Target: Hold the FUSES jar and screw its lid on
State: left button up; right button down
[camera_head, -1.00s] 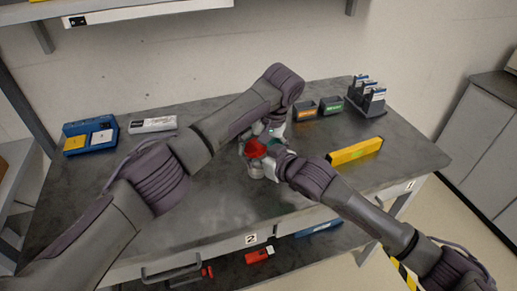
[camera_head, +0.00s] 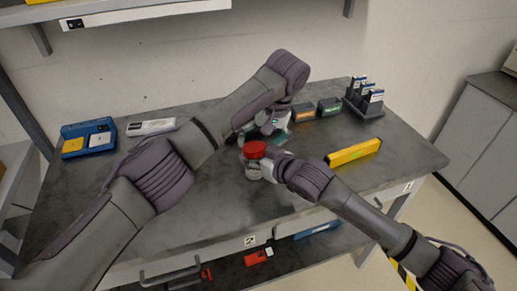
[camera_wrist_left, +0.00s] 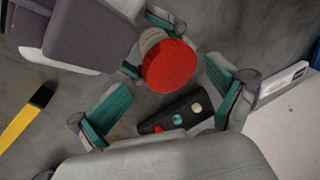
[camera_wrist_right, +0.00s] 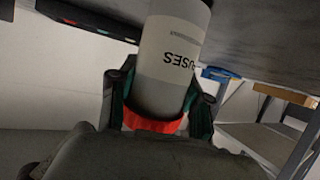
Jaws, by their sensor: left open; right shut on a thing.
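The FUSES jar (camera_head: 253,172) stands near the middle of the grey table, with its red lid (camera_head: 255,149) on top. I cannot tell how tightly the lid sits. My right gripper (camera_head: 277,167) is shut on the jar from the right. In the right wrist view the fingers flank the white FUSES label (camera_wrist_right: 172,55), with the red lid (camera_wrist_right: 153,122) at the picture's bottom. My left gripper (camera_head: 265,128) is open and empty, just behind the jar.
A black block with coloured buttons (camera_wrist_left: 155,123) lies close behind the jar. A yellow bar (camera_head: 354,152), two small boxes (camera_head: 304,112) and a dark rack (camera_head: 362,105) are to the right. A blue case (camera_head: 88,137) sits at the left. The table's front is clear.

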pick_arm(q)
jog(key=shift+r, duration=0.2)
pick_arm(e)
jog(key=shift+d, duration=0.1)
pick_arm(q)
jog(key=c, duration=1.6)
pick_arm(e)
jog(key=shift+f, duration=0.1)
pick_arm(q)
jog(key=shift+a, duration=0.1)
jog(key=shift+a+f, duration=0.15)
jog(key=shift+f, duration=0.05)
pick_arm(e)
jog(key=shift+d, duration=0.1)
pick_arm(q)
jog(key=v, duration=0.3)
jog(key=shift+w+r, duration=0.1)
jog(key=shift+r, duration=0.2)
jog(key=shift+d+r, duration=0.25)
jog(key=shift+r, duration=0.05)
pick_arm(e)
jog(key=shift+c, duration=2.1)
grip_release()
